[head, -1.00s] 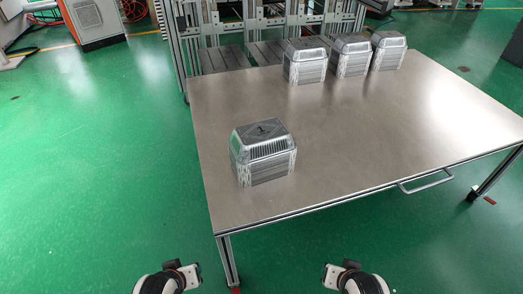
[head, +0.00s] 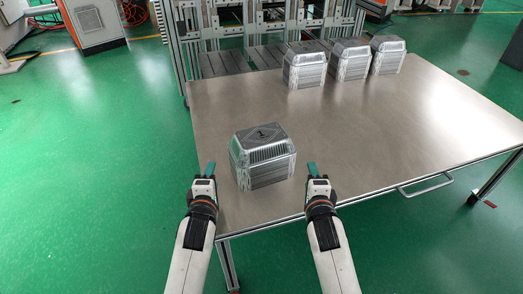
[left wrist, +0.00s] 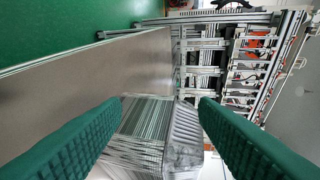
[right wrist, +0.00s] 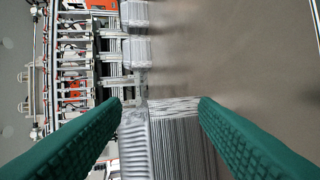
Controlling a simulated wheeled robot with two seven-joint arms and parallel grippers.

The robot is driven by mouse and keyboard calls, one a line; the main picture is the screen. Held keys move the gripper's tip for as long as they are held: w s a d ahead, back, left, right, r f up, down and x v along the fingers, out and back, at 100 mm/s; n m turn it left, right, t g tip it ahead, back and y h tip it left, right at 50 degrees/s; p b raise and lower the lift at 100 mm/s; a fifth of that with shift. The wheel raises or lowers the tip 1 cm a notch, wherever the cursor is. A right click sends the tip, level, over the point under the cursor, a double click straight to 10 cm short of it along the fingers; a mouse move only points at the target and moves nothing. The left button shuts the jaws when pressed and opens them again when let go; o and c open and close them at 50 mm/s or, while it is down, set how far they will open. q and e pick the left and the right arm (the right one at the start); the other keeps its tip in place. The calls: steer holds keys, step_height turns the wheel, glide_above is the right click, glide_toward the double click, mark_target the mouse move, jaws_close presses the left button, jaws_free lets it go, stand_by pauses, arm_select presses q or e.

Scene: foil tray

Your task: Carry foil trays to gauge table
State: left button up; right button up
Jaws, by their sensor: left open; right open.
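A stack of silver foil trays (head: 264,160) stands near the front left of the metal table (head: 370,150). My left gripper (head: 209,170) is open to the left of this stack, and my right gripper (head: 313,170) is open to its right. Both appear apart from it. The stack shows between the green fingers in the left wrist view (left wrist: 150,130) and in the right wrist view (right wrist: 175,135). Three more foil tray stacks stand along the back edge: left (head: 304,66), middle (head: 349,61) and right (head: 387,56).
A metal frame rack (head: 225,45) stands behind the table. A handle (head: 427,185) sticks out from the table's front edge. The table's middle and right are clear. Green floor (head: 90,170) is open to the left. An orange and grey cabinet (head: 92,22) stands at the back left.

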arm_select(q)
steer(key=x, duration=1.4)
arm_select(e)
steer(key=x, duration=1.4)
arm_select(q)
steer(key=shift+d+f, duration=0.15)
steer(key=shift+d, duration=0.45)
arm_select(e)
steer(key=shift+a+f, duration=0.1)
steer(key=shift+a, duration=0.45)
arm_select(q)
steer(key=shift+d, duration=0.15)
arm_select(e)
steer(key=shift+a, duration=0.2)
